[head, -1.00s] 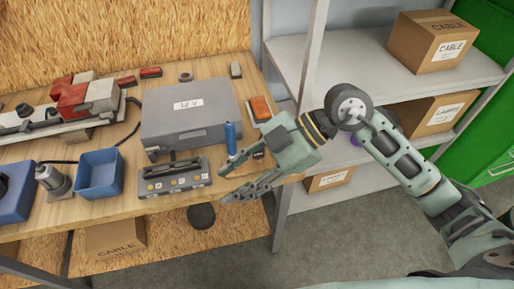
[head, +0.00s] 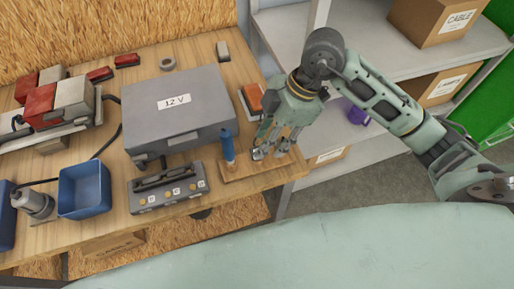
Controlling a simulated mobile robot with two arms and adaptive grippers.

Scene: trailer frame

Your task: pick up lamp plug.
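My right gripper (head: 270,152) points down over a small wooden board (head: 240,171) at the right front of the workbench. Its fingers are spread apart and look open, with the tips at or just above the board. I cannot make out a lamp plug for certain. A small dark item stood in this area earlier, and the fingers now cover most of that spot. A blue-handled tool (head: 227,145) stands upright on the board, just left of the fingers. My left gripper is not in view.
A grey case marked 12 V (head: 180,103) and a grey panel with labelled sockets (head: 168,188) lie left of the board. A blue bin (head: 84,190) is further left. An orange-topped block (head: 251,98) lies close behind my gripper. Shelves with cardboard boxes (head: 437,22) stand right.

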